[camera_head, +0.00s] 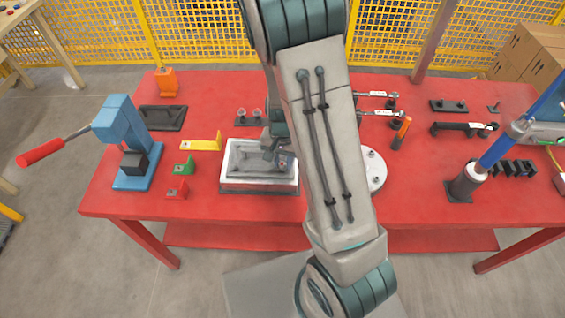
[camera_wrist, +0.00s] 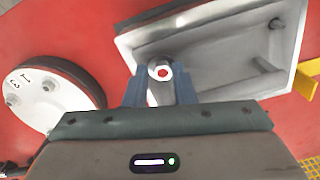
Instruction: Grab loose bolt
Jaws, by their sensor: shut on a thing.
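My gripper (camera_head: 279,152) is over the right part of a white-rimmed tray (camera_head: 258,188) with a grey inside. In the wrist view the two blue fingers of my gripper (camera_wrist: 161,88) are shut on the bolt (camera_wrist: 159,73), which shows as a small pale metal piece with a round end and a red centre. The fingers hide most of its shaft. The tray (camera_wrist: 240,92) lies behind and right of the fingers there. I cannot tell whether the bolt touches the tray.
A white round plate (camera_head: 375,170) stands right of the tray, partly behind my arm. A blue press (camera_head: 125,135) with a red handle, a green block (camera_head: 183,166) and a red block (camera_head: 177,189) are at left. Tools lie at right on the red table (camera_head: 205,210).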

